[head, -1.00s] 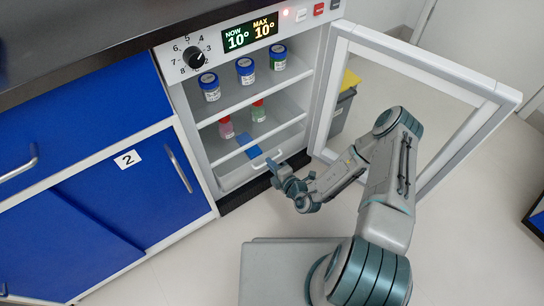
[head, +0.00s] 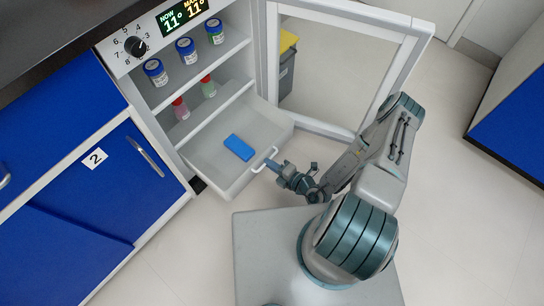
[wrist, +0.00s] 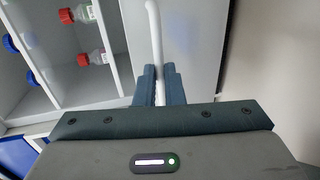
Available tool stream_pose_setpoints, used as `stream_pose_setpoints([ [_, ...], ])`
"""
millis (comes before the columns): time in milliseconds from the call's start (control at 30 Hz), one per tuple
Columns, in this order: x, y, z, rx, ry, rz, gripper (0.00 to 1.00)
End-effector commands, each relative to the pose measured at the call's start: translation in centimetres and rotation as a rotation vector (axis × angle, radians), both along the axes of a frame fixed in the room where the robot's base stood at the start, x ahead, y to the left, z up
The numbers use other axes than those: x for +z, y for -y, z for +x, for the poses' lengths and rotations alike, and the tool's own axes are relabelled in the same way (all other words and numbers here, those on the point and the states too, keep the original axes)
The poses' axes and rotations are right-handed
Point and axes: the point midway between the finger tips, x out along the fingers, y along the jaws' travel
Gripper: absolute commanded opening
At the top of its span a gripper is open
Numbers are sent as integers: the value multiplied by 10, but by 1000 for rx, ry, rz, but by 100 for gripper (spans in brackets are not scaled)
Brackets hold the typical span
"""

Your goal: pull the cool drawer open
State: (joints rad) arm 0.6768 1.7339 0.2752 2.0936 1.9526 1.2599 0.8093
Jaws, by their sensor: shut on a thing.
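The cool drawer (head: 218,180) is the bottom drawer of the fridge and stands pulled well out. A blue block (head: 239,147) lies inside it. Its white bar handle (head: 264,161) is on the drawer front. My gripper (head: 275,166) is at the handle. In the wrist view my gripper (wrist: 159,92) is shut on the handle (wrist: 155,35), with the bar running between its two fingers. The drawer's inside is out of sight in the wrist view.
The fridge door with its white frame (head: 412,70) stands open to the right. Shelves above the drawer hold blue-lidded jars (head: 186,50) and red and green bottles (head: 180,108). Blue cabinets (head: 110,185) stand at left. A grey bin (head: 287,72) is behind the door. Floor at right is clear.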

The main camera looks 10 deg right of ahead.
Motion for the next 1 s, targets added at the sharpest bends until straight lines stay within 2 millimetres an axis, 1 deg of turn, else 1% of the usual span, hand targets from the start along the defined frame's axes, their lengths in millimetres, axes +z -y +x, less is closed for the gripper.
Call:
stream_pose_setpoints([
  [33, 1, -3, -5, 11, -4, 6, 0],
  [100, 1, -3, -6, 13, -5, 6, 0],
  [400, 1, -4, -7, 14, -6, 7, 0],
  [433, 1, -4, -7, 14, -6, 8, 12],
  [467, 1, -4, -7, 14, -7, 7, 20],
  [500, 1, -3, -6, 13, -6, 6, 31],
  [800, 1, 1, -4, 4, -3, 4, 31],
  [1000, 6, 12, -10, 12, -4, 3, 31],
])
